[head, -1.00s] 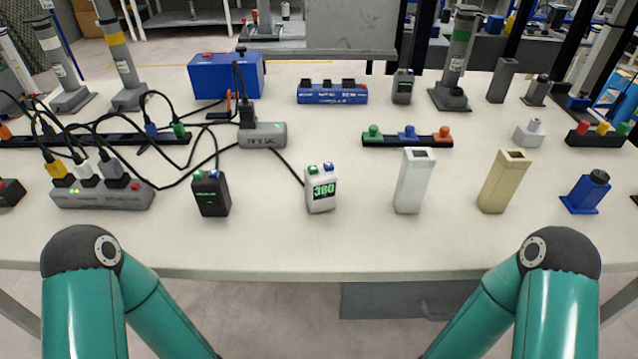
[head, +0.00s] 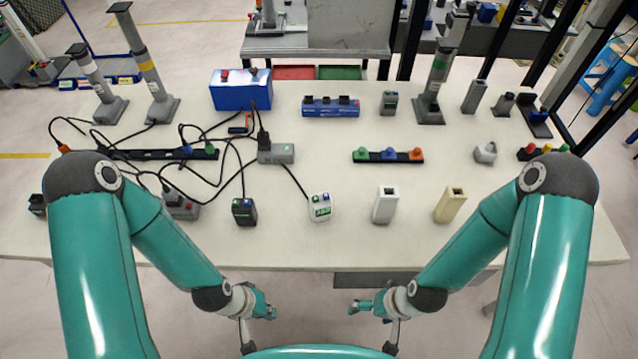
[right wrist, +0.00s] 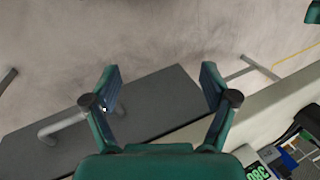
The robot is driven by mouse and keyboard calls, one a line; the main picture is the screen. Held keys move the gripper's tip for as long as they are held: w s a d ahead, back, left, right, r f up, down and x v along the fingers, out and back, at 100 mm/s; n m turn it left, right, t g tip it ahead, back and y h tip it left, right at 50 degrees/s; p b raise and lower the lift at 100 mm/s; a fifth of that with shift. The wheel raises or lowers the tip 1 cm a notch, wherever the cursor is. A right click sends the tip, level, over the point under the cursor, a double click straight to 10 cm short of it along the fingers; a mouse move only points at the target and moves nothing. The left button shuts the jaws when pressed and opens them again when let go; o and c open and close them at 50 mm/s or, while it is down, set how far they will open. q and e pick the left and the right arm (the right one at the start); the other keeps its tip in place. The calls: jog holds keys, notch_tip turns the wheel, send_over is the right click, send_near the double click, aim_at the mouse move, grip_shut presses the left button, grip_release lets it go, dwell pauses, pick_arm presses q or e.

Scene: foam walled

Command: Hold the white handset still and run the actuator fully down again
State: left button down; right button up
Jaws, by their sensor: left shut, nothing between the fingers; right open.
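The white handset (head: 320,208) stands near the front middle of the table, with a green display and a green and a blue button on top. Its digits are too small to read in the head view. Its display edge shows in the right wrist view (right wrist: 258,172). Three grey columns stand at the back, with a white band (head: 92,75), a yellow band (head: 147,66) and a green band (head: 440,66). My left gripper (head: 270,312) is shut and empty, off the table's front edge. My right gripper (head: 358,308) is open and empty there too; its spread fingers (right wrist: 161,72) show.
A black handset (head: 244,211) stands left of the white one. White (head: 385,205) and beige (head: 449,205) holders stand to its right. Cables (head: 225,165) cross the left half around a grey box (head: 275,154). The front table strip (head: 300,257) is clear.

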pick_arm(q)
jog(key=shift+r+p, duration=0.3)
jog(key=shift+r, duration=0.6)
pick_arm(e)
jog(key=shift+r, duration=0.9)
jog(key=shift+c, duration=0.4)
